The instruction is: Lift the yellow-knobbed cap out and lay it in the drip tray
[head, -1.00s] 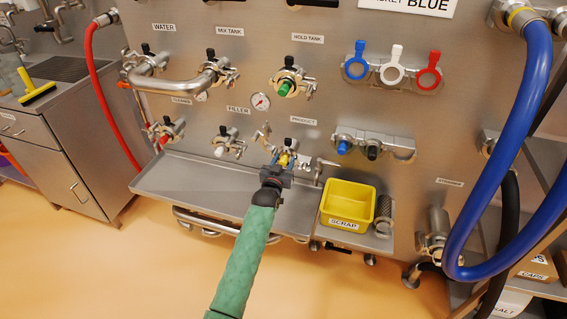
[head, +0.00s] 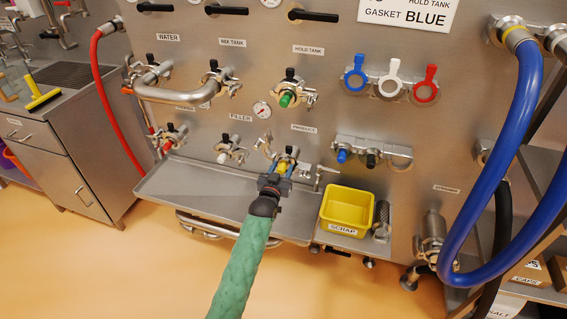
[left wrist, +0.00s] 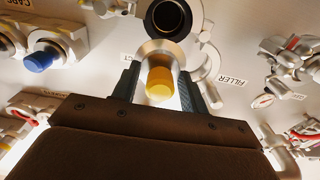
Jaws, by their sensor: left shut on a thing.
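My left gripper (head: 276,180), on the green-sleeved arm, is at the panel below the PRODUCT label. It is shut on the yellow-knobbed cap (head: 284,166). In the left wrist view the yellow knob of the cap (left wrist: 159,84) sits between the two fingers, with its metal disc behind it. A dark open pipe mouth (left wrist: 167,18) shows just beyond the disc; the cap appears off it. An open clamp (left wrist: 211,65) hangs beside the pipe mouth. The steel drip tray (head: 185,188) runs along the panel, below and left of the gripper. My right gripper is not in view.
A yellow SCRAP bin (head: 347,208) stands right of the gripper at the tray's right end, beside a dark mesh cylinder (head: 382,218). Ports with white and red knobs stick out above the tray. A thick blue hose (head: 525,100) hangs at the right. The tray's left part is clear.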

